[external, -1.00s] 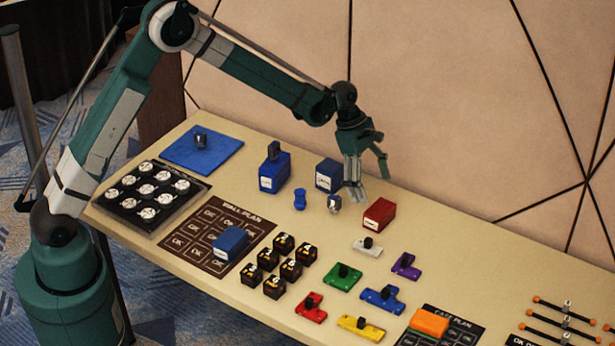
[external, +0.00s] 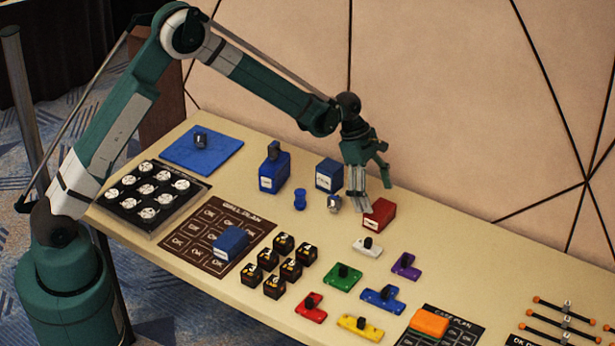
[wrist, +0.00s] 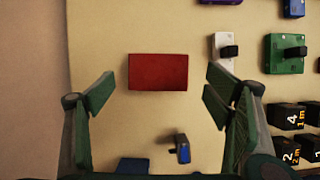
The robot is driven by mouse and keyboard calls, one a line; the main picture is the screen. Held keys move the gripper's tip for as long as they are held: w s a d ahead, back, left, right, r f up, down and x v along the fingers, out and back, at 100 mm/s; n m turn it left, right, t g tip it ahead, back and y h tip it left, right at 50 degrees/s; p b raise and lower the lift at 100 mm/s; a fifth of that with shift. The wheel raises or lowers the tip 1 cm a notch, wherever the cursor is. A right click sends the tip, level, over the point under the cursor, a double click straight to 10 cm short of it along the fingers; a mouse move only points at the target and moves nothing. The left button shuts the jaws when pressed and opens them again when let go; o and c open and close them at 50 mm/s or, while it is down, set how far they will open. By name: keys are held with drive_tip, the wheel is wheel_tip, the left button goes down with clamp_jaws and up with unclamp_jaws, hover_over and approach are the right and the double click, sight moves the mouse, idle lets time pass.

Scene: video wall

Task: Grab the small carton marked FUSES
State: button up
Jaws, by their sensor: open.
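A small red carton (external: 380,214) with a white label stands on the table; the print is too small to read. It also shows in the wrist view as a red rectangle (wrist: 158,72). My gripper (external: 370,196) is open and empty, above and just behind the red carton in the external view. In the wrist view the red carton lies between the two spread fingers (wrist: 159,95), slightly beyond their tips, with space on both sides. Blue cartons with white labels stand at left, one upright (external: 328,176) and one on the dark plan mat (external: 230,243); their labels are also unreadable.
A small metallic piece (external: 334,204) and a blue knobbed piece (external: 300,199) stand left of the red carton. A white knobbed block (external: 367,246) and other coloured blocks lie in front. Black numbered cubes (external: 284,243) sit nearer the front edge. The wall is close behind.

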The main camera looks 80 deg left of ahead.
sight(380, 208)
idle(0.3)
drive_tip(key=shift+b+x, duration=0.4)
drive_tip(key=shift+x, duration=2.25)
drive_tip(key=shift+w+a, duration=0.1)
drive_tip(key=c, duration=1)
